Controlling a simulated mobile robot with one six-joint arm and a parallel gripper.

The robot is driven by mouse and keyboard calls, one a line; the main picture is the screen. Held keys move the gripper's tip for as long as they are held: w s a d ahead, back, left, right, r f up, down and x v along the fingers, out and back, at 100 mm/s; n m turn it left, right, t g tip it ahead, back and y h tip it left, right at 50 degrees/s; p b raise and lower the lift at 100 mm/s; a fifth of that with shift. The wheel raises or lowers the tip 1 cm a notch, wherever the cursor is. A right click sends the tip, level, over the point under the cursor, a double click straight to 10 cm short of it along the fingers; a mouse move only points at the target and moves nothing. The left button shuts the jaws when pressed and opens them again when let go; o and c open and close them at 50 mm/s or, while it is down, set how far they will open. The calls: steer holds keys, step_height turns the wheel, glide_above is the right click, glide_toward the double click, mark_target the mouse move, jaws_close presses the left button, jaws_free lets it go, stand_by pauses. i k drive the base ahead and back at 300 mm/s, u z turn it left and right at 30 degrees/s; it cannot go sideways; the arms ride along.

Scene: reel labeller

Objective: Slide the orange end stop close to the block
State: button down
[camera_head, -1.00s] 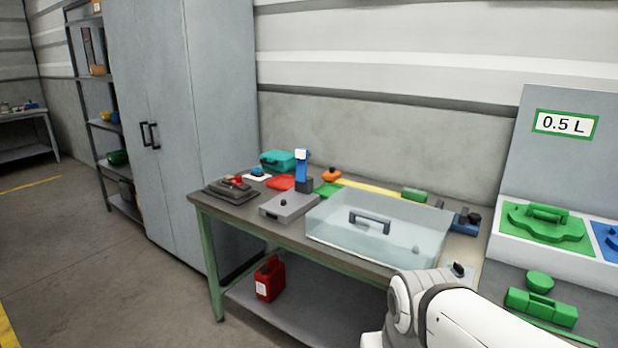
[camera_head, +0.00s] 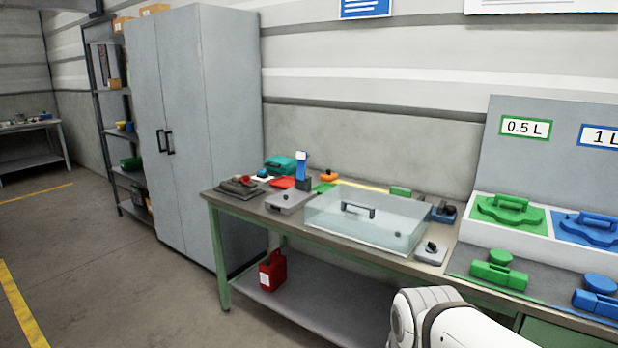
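The orange end stop (camera_head: 328,176), a small orange piece with a dark knob, sits at the back of the workbench (camera_head: 270,217), behind the clear cover (camera_head: 350,228). A yellow strip (camera_head: 362,187) runs to the right from near it along the back. A green block (camera_head: 400,191) is at the right part of that strip, partly hidden by the cover. The gap between end stop and block is wide. Part of my white arm shows at the bottom right; my gripper is out of view.
A blue-and-white upright device (camera_head: 302,170) stands left of the end stop. A grey box (camera_head: 289,202) and a control box (camera_head: 240,187) are at the bench's left. Floor (camera_head: 120,270) at the left is open.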

mark_target(328, 176)
steer(key=z, duration=0.15)
steer(key=i, duration=0.9)
steer(key=u, duration=0.55)
steer(key=k, duration=0.65)
steer(key=u, duration=0.75)
steer(key=k, duration=0.7)
steer(key=u, duration=0.6)
steer(key=i, duration=1.3)
steer(key=z, duration=0.55)
steer(key=i, duration=1.6)
steer(key=z, duration=1.3)
steer(key=i, duration=1.25)
steer(key=z, duration=0.85)
